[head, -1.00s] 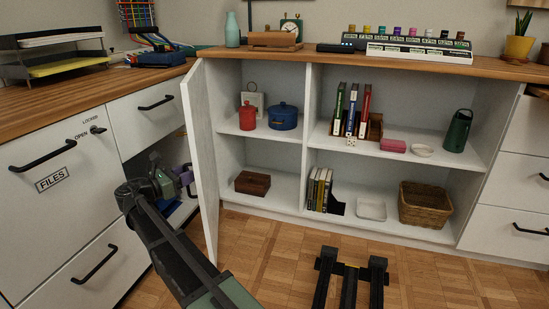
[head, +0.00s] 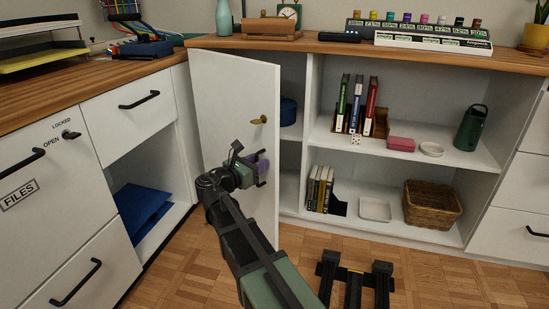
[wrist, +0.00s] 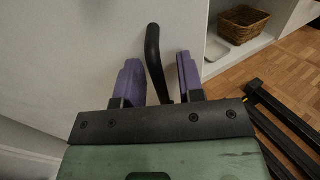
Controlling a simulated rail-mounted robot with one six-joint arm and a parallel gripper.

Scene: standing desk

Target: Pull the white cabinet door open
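The white cabinet door (head: 225,110) stands partly open in the head view, angled out from the cabinet's left side. It hides most of the left section. A brass key or knob (head: 259,120) is near its free edge. Its dark bar handle (wrist: 153,55) shows in the wrist view. My gripper (head: 258,168) is at the door's outer face, below the brass piece. In the wrist view its purple fingers (wrist: 158,80) are apart, one on each side of the handle, with gaps visible. Whether any part touches the handle is hard to tell.
Open shelves to the right hold books (head: 355,104), a green bottle (head: 471,128) and a wicker basket (head: 432,203). The files cabinet (head: 75,195) and an open cubby with a blue folder (head: 141,207) are at left. Wooden floor (head: 180,277) is free before the door.

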